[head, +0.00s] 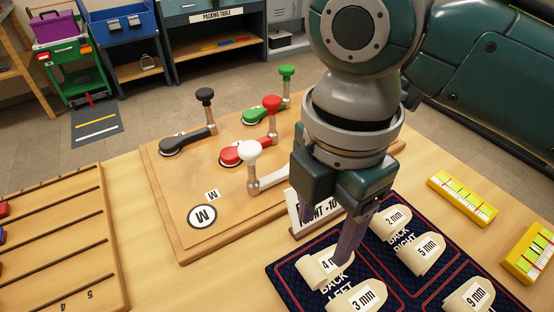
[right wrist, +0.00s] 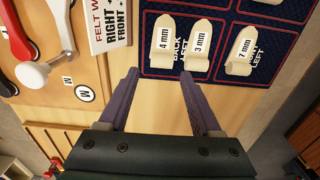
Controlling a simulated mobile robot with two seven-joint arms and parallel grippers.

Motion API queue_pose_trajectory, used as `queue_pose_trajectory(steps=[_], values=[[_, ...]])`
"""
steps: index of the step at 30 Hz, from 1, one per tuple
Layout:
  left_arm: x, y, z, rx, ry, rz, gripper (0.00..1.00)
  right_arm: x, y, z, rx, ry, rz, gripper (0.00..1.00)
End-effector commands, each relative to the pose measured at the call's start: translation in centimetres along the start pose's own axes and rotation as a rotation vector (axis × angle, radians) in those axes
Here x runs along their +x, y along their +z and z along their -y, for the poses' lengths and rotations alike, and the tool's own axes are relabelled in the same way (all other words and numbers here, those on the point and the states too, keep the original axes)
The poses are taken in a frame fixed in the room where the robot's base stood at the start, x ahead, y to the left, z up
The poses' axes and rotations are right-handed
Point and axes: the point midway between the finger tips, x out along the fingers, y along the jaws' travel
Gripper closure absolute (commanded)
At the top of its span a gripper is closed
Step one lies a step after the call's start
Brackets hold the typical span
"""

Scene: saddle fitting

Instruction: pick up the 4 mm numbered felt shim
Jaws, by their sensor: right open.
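The 4 mm felt shim (head: 314,272) is a cream, rounded tab with a printed label. It lies on the dark blue mat (head: 284,279) and also shows in the right wrist view (right wrist: 165,42). My right gripper (head: 325,252) has its purple fingers spread and empty, pointing down by this shim. One finger partly covers the shim in the head view. In the right wrist view the fingertips (right wrist: 159,74) stop short of the shim's rounded end in the picture. I cannot tell their height above the mat. My left gripper is not in view.
A 3 mm shim (head: 357,297) lies close beside the 4 mm one; other shims share the mat. A white sign (head: 301,212) stands at the mat's edge, near the fingers. A wooden board (head: 187,240) with coloured levers is to the left. Yellow gauges (head: 462,197) lie at right.

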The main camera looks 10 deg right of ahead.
Motion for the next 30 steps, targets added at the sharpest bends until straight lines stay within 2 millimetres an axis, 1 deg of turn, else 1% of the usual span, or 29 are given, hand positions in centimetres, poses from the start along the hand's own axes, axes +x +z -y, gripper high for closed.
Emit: queue_pose_trajectory(steps=[1, 3, 8, 11, 15, 17, 20, 26, 30], values=[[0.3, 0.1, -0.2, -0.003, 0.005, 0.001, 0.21, 1.1, 0.0, 0.1, 0.000, -0.004, 0.000, 0.34], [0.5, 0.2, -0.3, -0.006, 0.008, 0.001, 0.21, 2.1, -0.1, 0.1, 0.002, -0.002, -0.002, 0.34], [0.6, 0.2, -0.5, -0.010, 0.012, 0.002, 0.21, 3.4, -0.1, 0.1, 0.003, 0.000, -0.001, 0.34], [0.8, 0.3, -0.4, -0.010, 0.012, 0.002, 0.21, 4.8, -0.2, 0.3, 0.003, -0.002, -0.002, 0.34], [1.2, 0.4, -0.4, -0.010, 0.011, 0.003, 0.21, 7.1, -0.3, 0.4, 0.004, 0.000, -0.002, 0.34], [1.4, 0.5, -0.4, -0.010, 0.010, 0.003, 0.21, 7.8, -0.2, 0.3, 0.003, 0.001, -0.001, 0.34], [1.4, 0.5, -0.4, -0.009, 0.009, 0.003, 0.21, 8.3, -0.2, 0.3, 0.003, 0.003, -0.001, 0.34], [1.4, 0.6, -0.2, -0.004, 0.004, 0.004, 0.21, 8.2, -0.2, 0.3, 0.003, 0.004, -0.001, 0.34], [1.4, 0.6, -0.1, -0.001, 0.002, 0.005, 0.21, 8.2, -0.2, 0.3, 0.003, 0.004, -0.001, 0.50]])
